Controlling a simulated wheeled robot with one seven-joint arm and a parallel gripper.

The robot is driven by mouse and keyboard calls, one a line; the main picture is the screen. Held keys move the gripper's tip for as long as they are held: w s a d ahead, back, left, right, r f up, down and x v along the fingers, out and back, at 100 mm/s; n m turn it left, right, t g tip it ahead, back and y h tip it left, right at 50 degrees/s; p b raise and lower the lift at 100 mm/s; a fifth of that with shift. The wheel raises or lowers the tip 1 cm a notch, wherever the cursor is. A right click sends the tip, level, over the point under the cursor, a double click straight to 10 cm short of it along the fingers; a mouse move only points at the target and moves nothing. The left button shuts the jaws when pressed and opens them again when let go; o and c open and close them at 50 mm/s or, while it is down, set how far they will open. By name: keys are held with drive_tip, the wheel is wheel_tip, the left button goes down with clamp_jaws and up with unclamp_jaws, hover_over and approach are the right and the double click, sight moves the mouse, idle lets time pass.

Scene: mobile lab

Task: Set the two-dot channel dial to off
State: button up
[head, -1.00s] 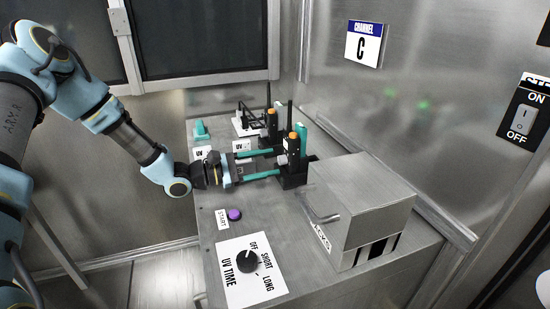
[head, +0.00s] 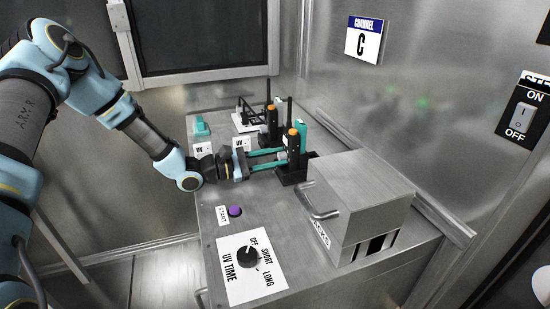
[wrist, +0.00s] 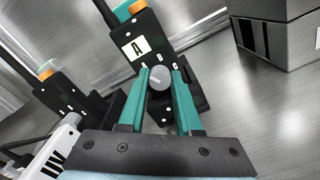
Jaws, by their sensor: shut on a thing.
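A metal box with a bar handle (head: 365,200) stands right of the units. A UV time dial (head: 247,257) and a purple start button (head: 235,211) are on the bench front.

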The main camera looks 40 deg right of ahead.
clamp_jaws()
drive_tip(key=shift+n, duration=0.4)
drive_tip(key=n+p, duration=0.2)
drive_tip(key=n, duration=0.2)
drive_tip(key=shift+r, duration=0.1)
drive_tip(key=n+p, duration=0.1)
drive_tip(key=n, duration=0.4)
drive_tip(key=shift+w+p, duration=0.1)
drive_tip(key=shift+p, duration=0.3)
drive_tip(key=shift+n, duration=1)
drive_tip(key=shift+n+p, duration=0.3)
drive_tip(key=o, duration=0.8)
unclamp_jaws()
